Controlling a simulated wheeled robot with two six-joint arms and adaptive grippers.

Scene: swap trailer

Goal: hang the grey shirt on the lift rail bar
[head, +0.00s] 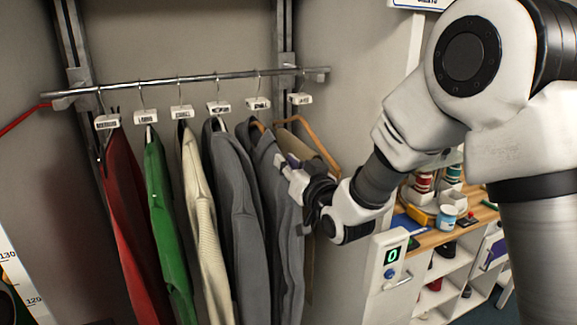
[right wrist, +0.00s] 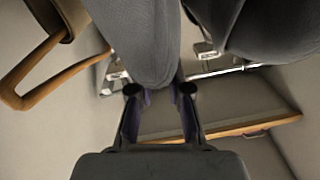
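Two grey garments hang side by side on the lift rail bar (head: 200,78). The left grey garment (head: 235,180) is wide. The right, bluish-grey garment (head: 268,180) hangs by a wooden hanger; I cannot tell which is the task's grey shirt. My right gripper (head: 290,178) is at the upper right side of the bluish-grey one. In the right wrist view the gripper (right wrist: 160,92) has its fingers apart, with grey cloth (right wrist: 145,45) at and partly between the tips. No firm grip shows. My left gripper is out of view.
Red (head: 135,220), green (head: 165,210) and cream (head: 200,210) garments hang to the left. A tan garment on a wooden hanger (head: 322,150) hangs close at the right, partly behind my gripper. White tags sit along the bar. A cluttered shelf unit (head: 445,280) stands at right.

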